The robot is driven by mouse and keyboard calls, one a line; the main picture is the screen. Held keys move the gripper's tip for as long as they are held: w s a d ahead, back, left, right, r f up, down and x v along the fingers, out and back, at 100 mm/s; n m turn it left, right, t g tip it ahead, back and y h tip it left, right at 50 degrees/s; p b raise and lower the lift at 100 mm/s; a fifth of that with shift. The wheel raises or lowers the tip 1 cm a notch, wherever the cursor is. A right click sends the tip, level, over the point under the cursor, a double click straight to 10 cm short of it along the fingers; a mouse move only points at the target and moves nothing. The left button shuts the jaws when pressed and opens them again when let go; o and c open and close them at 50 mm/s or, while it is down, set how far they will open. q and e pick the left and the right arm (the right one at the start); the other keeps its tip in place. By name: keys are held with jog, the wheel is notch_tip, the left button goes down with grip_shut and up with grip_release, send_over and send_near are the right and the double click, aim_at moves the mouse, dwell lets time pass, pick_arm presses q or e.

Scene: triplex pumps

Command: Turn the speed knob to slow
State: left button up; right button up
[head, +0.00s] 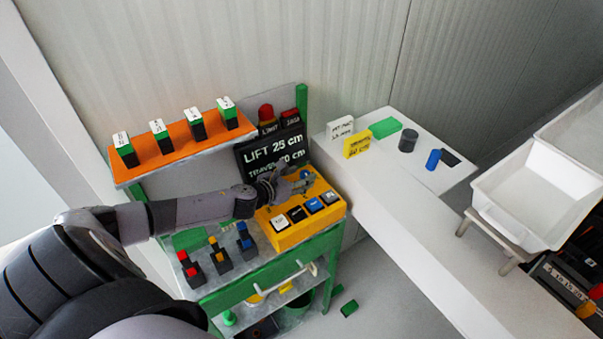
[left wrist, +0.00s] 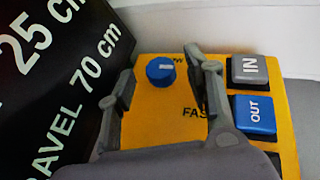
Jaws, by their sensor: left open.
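The speed knob (left wrist: 161,71) is a round blue knob with a small pale mark on top, on the yellow control box (head: 333,211). In the left wrist view the letters "FAS" show below right of the knob, and a partly hidden label ending in "W" shows behind it. My left gripper (head: 292,186) is over the back of the box. In the left wrist view its two fingers (left wrist: 160,80) are spread, one on each side of the knob, with a gap on both sides. My right gripper is not in view.
A black display (head: 262,157) stands behind the box. Small switches (head: 219,249) stand left of it. A white table (head: 430,205) with blocks is at right.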

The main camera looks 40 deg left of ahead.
pick_arm(q)
jog(key=shift+w+f, duration=0.25)
jog(key=shift+w, duration=0.3)
jog(key=shift+c, duration=0.3)
grip_shut()
